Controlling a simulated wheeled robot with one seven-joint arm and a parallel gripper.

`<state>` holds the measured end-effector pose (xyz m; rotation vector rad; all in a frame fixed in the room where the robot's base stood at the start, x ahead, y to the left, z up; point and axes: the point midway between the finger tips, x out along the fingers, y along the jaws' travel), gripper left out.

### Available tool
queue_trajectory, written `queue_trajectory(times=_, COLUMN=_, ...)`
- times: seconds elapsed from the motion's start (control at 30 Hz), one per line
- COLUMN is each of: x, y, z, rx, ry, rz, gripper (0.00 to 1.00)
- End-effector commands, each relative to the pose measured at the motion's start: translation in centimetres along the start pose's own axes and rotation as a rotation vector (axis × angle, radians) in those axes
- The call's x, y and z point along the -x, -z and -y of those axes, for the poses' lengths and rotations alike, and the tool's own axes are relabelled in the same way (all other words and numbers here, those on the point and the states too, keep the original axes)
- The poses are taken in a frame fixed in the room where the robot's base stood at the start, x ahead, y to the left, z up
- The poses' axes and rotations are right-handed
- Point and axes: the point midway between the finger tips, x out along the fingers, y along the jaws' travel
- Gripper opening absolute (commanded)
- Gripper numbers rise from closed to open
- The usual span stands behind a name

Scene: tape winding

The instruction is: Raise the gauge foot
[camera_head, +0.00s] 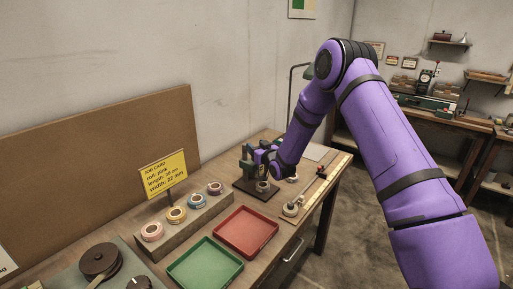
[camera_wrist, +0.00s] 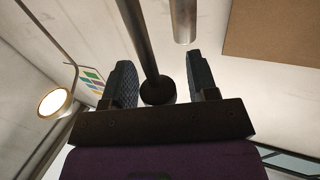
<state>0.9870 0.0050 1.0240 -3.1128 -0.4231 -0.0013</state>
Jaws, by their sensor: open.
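The gauge stands on a dark base plate (camera_head: 244,188) towards the far end of the bench, partly hidden by my arm. A small pale round piece (camera_head: 263,187) sits low on that plate; I cannot tell whether the foot touches it. My gripper (camera_head: 249,153) is at the gauge's upper part. In the wrist view my gripper (camera_wrist: 164,82) is open, with one dark finger on each side of a dark rod ending in a round knob (camera_wrist: 158,92). The knob lies between the fingers, with a gap to the right one. A grey cylinder (camera_wrist: 183,20) hangs beyond the fingertips.
A rack (camera_head: 184,220) with several tape rolls stands left of a red tray (camera_head: 246,232) and green tray (camera_head: 205,265). A yellow job card (camera_head: 164,170) stands behind. A long tool (camera_head: 306,192) lies along the bench's right edge. A lamp (camera_wrist: 54,102) shows in the wrist view.

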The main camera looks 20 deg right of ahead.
Motion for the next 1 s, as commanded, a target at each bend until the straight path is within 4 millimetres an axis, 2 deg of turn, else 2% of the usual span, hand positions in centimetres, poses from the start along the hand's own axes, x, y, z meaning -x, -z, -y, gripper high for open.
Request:
queue_trajectory(times=0.17, x=1.7, y=0.0, z=0.0, rx=0.001, ry=0.0, rz=0.001, gripper=0.53)
queue_trajectory(times=0.4, x=6.2, y=0.0, z=-0.1, rx=0.0, ry=-0.001, rz=0.001, gripper=0.53)
queue_trajectory(times=0.6, x=9.3, y=0.0, z=-0.1, rx=0.0, ry=-0.001, rz=0.0, gripper=0.53)
queue_trajectory(times=0.8, x=10.6, y=0.0, z=-0.1, rx=0.0, ry=-0.001, rz=-0.001, gripper=0.53)
queue_trajectory(times=1.0, x=10.7, y=0.0, z=0.0, rx=0.0, ry=0.0, rz=-0.001, gripper=0.53)
